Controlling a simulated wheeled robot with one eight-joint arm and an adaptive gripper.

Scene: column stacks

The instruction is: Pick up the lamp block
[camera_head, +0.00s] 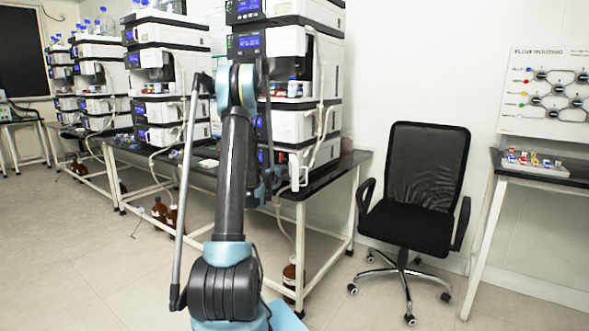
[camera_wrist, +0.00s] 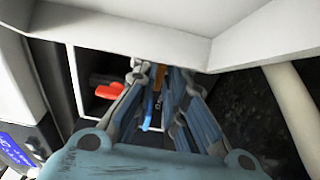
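My gripper (camera_wrist: 150,76) reaches under a white overhanging edge into a dark opening of an instrument in the wrist view. Its fingertips are near each other, but I cannot tell whether they are open or shut on something. A narrow blue piece (camera_wrist: 148,112) shows between the fingers. A red piece (camera_wrist: 106,89) lies just left of the fingers in the opening. I cannot tell which part is the lamp block. In the head view my arm hides the gripper and much of the instrument stack (camera_head: 293,42).
White casing (camera_wrist: 130,32) borders the fingers closely, and a pale tube (camera_wrist: 292,100) runs at the right. In the head view, more stacks stand on the dark bench (camera_head: 350,158) to the left. A black chair (camera_head: 412,205) stands at the right, with clear floor in front.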

